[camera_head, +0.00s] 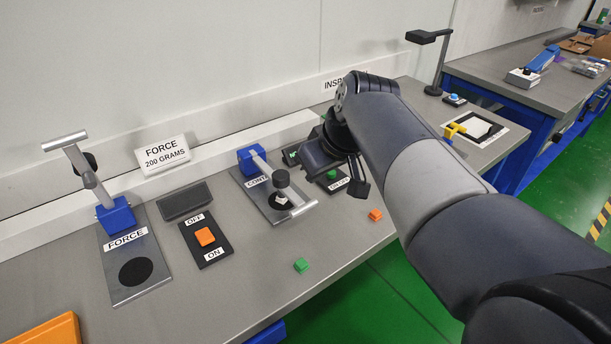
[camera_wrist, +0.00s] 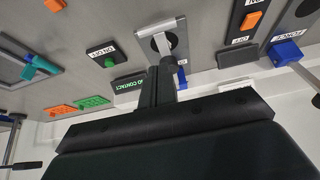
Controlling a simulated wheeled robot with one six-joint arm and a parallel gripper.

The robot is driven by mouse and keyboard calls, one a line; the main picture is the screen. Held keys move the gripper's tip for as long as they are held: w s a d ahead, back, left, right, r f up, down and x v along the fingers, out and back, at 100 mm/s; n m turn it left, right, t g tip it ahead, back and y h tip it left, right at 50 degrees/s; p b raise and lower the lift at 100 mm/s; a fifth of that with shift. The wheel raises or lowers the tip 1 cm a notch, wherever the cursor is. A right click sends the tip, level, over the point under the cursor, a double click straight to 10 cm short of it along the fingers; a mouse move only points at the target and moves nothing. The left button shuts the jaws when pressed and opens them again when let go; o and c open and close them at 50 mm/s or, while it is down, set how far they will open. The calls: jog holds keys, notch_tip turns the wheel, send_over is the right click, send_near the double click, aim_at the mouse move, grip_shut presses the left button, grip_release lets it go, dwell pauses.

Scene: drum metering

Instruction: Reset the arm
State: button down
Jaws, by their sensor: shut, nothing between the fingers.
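My arm reaches in from the lower right of the head view, its grey and dark blue links crossing the right half. My gripper (camera_head: 362,189) hangs over the bench near the small green-button panels, partly hidden behind its own wrist. In the wrist view its dark fingers (camera_wrist: 158,92) are together with nothing visible between them. The contact lever station (camera_head: 266,196) stands just left of the gripper in the head view. Its metal handle (camera_wrist: 162,33) shows beyond the fingers in the wrist view. I cannot tell the exact gap between them.
On the bench (camera_head: 60,295) stand the force lever station (camera_head: 131,262), an orange switch (camera_head: 205,237), a grey pad (camera_head: 184,200) and a sign (camera_head: 163,155). A wall (camera_head: 200,60) runs behind.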

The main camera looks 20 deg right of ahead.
jog(key=shift+v, duration=1.75)
jog(key=shift+s+f, duration=0.1)
jog(key=b, duration=0.2)
send_near(304, 205)
jog(key=w+f, duration=0.2)
jog(key=w+a+f, duration=0.1)
jog(key=w+f, duration=0.1)
jog(key=shift+f, duration=0.15)
jog(key=shift+s+f+b, duration=0.15)
jog(key=shift+f+b, duration=0.35)
jog(key=shift+f, duration=0.05)
jog(key=shift+s+f+b, duration=0.2)
jog(key=shift+f+b, duration=0.25)
jog(key=shift+f, duration=0.05)
jog(key=shift+s+f, duration=0.1)
